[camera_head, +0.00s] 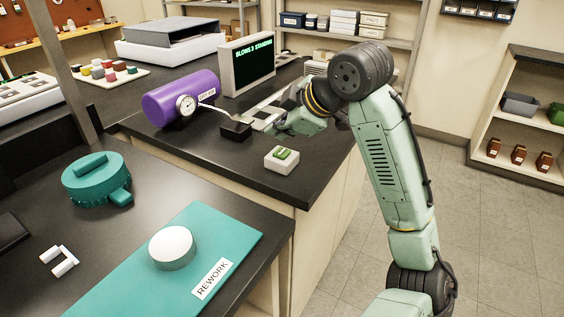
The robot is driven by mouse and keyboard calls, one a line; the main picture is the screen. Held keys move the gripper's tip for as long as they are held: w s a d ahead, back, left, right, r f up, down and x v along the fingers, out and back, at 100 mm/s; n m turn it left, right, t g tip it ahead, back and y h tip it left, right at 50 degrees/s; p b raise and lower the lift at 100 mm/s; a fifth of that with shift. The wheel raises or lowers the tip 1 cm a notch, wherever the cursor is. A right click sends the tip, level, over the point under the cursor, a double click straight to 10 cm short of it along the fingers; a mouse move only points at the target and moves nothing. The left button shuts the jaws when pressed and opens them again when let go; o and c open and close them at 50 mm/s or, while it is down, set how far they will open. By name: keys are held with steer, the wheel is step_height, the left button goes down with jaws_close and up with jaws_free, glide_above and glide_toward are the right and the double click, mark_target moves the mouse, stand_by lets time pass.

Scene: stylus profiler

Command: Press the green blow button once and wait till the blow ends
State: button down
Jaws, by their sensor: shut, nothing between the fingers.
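The green blow button (284,153) sits on top of a small white box (281,164) near the front edge of the far black bench. My gripper (277,132) is shut and empty. In the picture it shows above and slightly left of the button, apart from it; its exact height is hard to tell. A purple cylinder (180,95) with a round dial gauge (186,105) lies on the bench to the left. A thin pale tube or rod runs from it toward a small dark block (236,130). The monitor (248,64) shows green text that seems to read "BLOWS 3 STANDING".
The near bench holds a teal lidded pot (97,178), a white round piece (171,247) on a teal "REWORK" mat (127,287), and white clips (60,261). The bench front around the button box is clear.

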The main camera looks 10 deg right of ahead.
mark_target(280, 154)
steer(key=shift+f+b, duration=0.3)
steer(key=shift+f, duration=0.55)
steer(key=shift+f, duration=0.15)
stand_by(0.7)
steer(key=shift+f, duration=0.3)
steer(key=shift+f+b, duration=0.4)
steer(key=shift+b, duration=0.1)
stand_by(0.4)
steer(key=shift+r, duration=0.15)
steer(key=shift+r+p, duration=0.7)
step_height(280, 154, up, 5)
steer(key=p, duration=0.4)
